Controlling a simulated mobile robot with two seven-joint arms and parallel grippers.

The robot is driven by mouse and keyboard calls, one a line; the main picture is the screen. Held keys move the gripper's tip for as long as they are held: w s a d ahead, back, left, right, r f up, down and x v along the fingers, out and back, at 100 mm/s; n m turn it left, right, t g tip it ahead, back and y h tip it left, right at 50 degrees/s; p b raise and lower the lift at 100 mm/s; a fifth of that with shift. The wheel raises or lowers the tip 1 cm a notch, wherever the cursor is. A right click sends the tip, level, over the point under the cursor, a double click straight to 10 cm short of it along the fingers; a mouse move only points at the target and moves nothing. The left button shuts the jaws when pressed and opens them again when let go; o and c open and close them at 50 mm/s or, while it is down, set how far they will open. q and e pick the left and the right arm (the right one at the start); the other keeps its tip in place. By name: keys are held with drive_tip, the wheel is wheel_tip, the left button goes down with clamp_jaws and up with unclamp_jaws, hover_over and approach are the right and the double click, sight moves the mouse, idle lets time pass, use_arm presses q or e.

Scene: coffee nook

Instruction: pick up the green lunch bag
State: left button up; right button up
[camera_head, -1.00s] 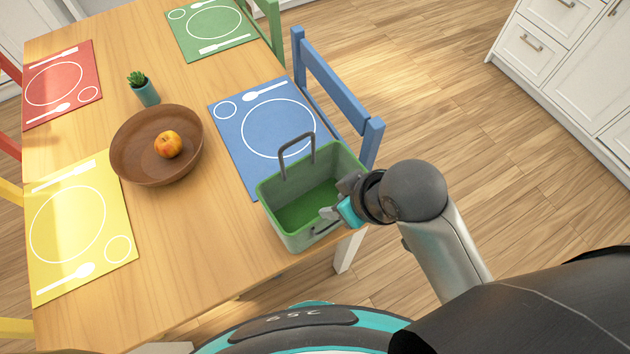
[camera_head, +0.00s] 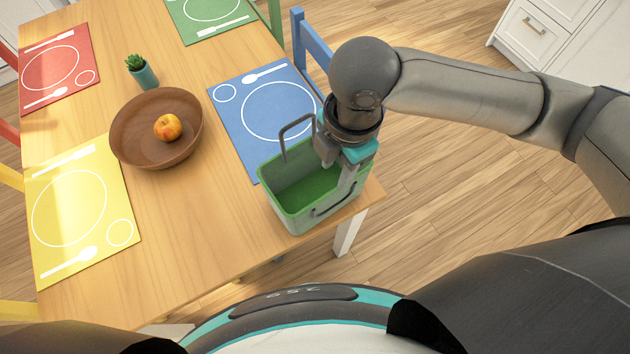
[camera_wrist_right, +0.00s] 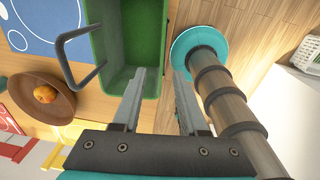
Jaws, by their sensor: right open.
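The green lunch bag (camera_head: 302,190) is an open-topped, box-like bag standing upright at the table's near right corner. Its interior looks empty. One dark handle (camera_head: 283,143) stands up on its far left side; another dark handle lies low along its near right side. My right gripper (camera_head: 339,178) is open at the bag's right side, pointing down. In the right wrist view the bag (camera_wrist_right: 125,38) lies ahead, with its side wall between the two open fingers (camera_wrist_right: 159,72). I cannot tell whether they touch it. My left gripper is not in view.
A blue chair (camera_head: 312,45) stands behind my right arm. Open floor lies right of the table.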

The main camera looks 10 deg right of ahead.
drive_tip(key=shift+h, duration=0.3)
drive_tip(key=f+b, duration=0.2)
drive_tip(key=f, duration=0.5)
drive_tip(key=f+b, duration=0.2)
drive_tip(key=f, duration=0.6)
drive_tip(key=shift+w+d, duration=0.15)
drive_tip(key=shift+w, duration=0.05)
clamp_jaws()
idle(0.8)
